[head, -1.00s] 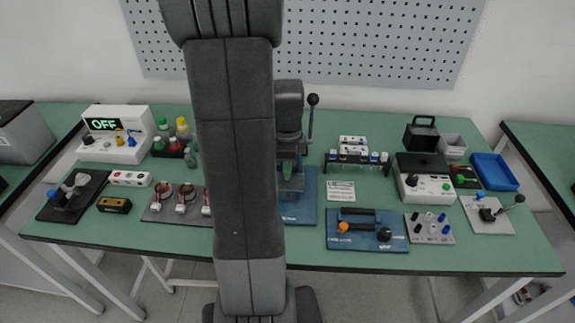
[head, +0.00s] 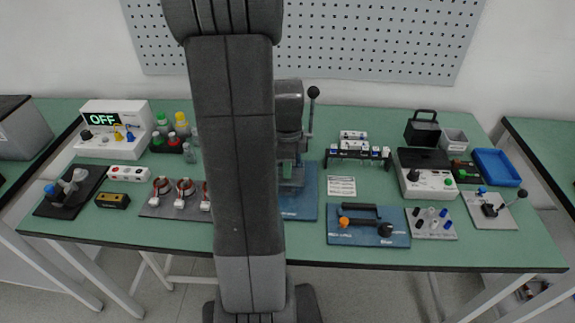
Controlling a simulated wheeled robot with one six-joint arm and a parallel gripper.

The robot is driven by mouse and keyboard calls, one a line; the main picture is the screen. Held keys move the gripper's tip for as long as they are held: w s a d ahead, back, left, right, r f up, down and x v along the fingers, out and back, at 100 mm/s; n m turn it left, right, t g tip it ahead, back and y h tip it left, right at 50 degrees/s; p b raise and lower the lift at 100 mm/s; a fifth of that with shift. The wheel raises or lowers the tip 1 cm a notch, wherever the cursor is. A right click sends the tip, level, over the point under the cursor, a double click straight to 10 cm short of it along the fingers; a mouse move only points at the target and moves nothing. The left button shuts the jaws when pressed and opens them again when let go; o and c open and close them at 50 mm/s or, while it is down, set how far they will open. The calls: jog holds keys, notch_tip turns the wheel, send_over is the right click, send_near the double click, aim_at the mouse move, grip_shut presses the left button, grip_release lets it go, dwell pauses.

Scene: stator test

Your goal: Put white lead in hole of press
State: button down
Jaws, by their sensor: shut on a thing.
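The press (head: 289,103) is a grey upright machine with a black-knobbed lever (head: 313,93), standing on a blue base plate (head: 300,205) near the middle of the table. My own arm stands in front of its left part, and a small green part shows low on it. Its hole cannot be made out. The white lead cannot be picked out. Several stators with copper-red rings and white ends, one of them here (head: 161,187), lie on a grey plate (head: 150,211) left of my arm. My gripper is not visible; the arm hides the middle of the scene.
A white tester (head: 113,113) reading OFF, bottles and a yellow-black box (head: 113,200) stand on the left. On the right are a rack (head: 358,154), a blue tool board (head: 350,237), a white control box (head: 427,184) and a blue tray (head: 497,167). A pegboard (head: 400,40) hangs behind.

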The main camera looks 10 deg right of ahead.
jog(key=c, duration=1.3)
grip_release()
jog(key=shift+r, duration=0.1)
notch_tip(320, 180, up, 14)
jog(key=shift+p, duration=0.3)
jog(key=shift+f, duration=0.2)
